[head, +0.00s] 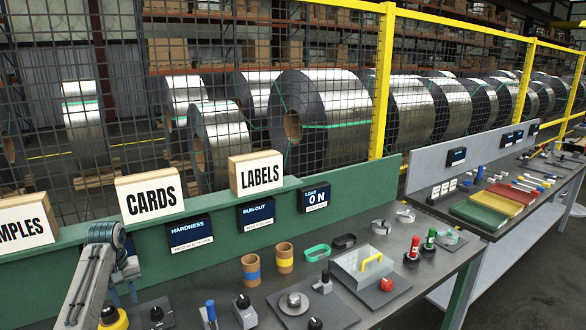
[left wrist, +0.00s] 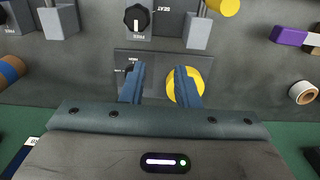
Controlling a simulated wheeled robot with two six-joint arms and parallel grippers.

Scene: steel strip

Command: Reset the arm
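My left arm (head: 100,255) comes in at the lower left of the head view. Its gripper (head: 124,292) points down over the left end of the dark bench, near a yellow round knob (head: 113,319). In the left wrist view the two blue fingers of the gripper (left wrist: 160,70) stand apart with nothing between them. The yellow knob (left wrist: 189,85) is partly hidden behind the right finger. A black dial sits on a grey plate (left wrist: 160,60) by the left finger. Whether the fingers touch the panel cannot be told. My right gripper is in neither view.
The bench holds brown rolls (head: 251,270), a clear box with a yellow handle (head: 362,268), a red knob (head: 387,284) and several dials. A green back panel (head: 225,245) carries signs, including CARDS (head: 151,187) and LABELS (head: 257,172). A yellow-framed mesh fence stands behind.

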